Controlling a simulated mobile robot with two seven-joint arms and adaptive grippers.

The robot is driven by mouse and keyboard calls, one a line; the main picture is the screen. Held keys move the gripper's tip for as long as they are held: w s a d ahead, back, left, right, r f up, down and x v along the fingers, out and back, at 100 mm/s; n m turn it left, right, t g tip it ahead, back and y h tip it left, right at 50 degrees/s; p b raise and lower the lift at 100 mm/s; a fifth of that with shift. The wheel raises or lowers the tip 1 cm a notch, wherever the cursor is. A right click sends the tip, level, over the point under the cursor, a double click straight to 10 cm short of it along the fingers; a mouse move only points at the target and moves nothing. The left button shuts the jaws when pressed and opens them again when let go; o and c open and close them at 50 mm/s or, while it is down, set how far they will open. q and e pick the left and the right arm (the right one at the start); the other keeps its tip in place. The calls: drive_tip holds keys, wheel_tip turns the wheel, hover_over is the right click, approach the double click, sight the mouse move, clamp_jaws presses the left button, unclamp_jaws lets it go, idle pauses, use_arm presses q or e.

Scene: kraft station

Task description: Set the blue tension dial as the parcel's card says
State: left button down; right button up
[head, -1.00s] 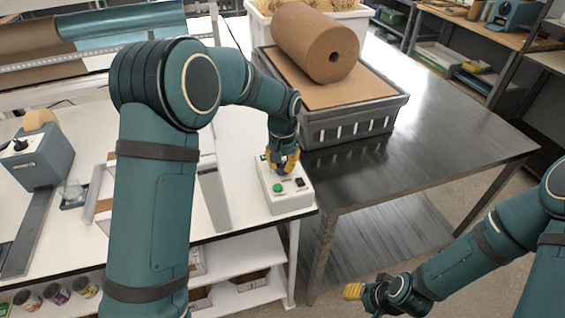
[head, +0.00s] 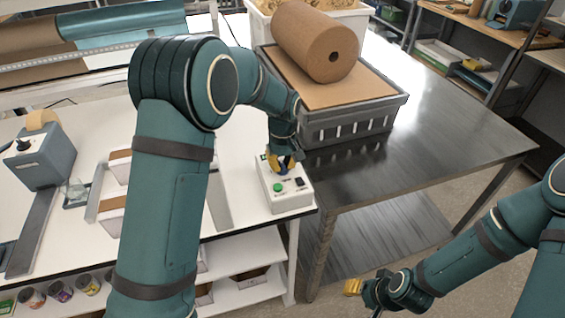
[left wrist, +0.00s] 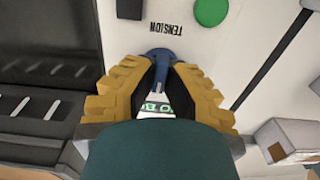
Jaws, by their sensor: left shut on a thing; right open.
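The white control box (head: 291,197) stands at the right end of the white bench, with a green button (head: 278,187) and a dark switch (head: 299,182) on top. My left gripper (head: 280,168) reaches down onto the box's far part. In the left wrist view, its yellow fingers (left wrist: 160,85) are shut on the blue tension dial (left wrist: 160,55), beside the printed word TENSION. Green-and-white markings by the dial are partly covered, so its setting cannot be read. The parcel's card cannot be made out. My right gripper (head: 354,287) hangs open and empty over the floor at lower right.
A grey crate (head: 350,127) with a brown paper roll (head: 315,45) on top stands on the steel table (head: 440,140) behind the box. A tape dispenser (head: 45,155) is at the left of the bench. The steel table's right part is clear.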

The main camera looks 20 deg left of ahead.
sight(282, 164)
use_arm(q)
drive_tip(key=shift+f, duration=0.1)
idle(0.3)
drive_tip(key=c, duration=1)
unclamp_jaws()
wheel_tip(282, 164, up, 12)
drive_tip(key=shift+r, duration=0.1)
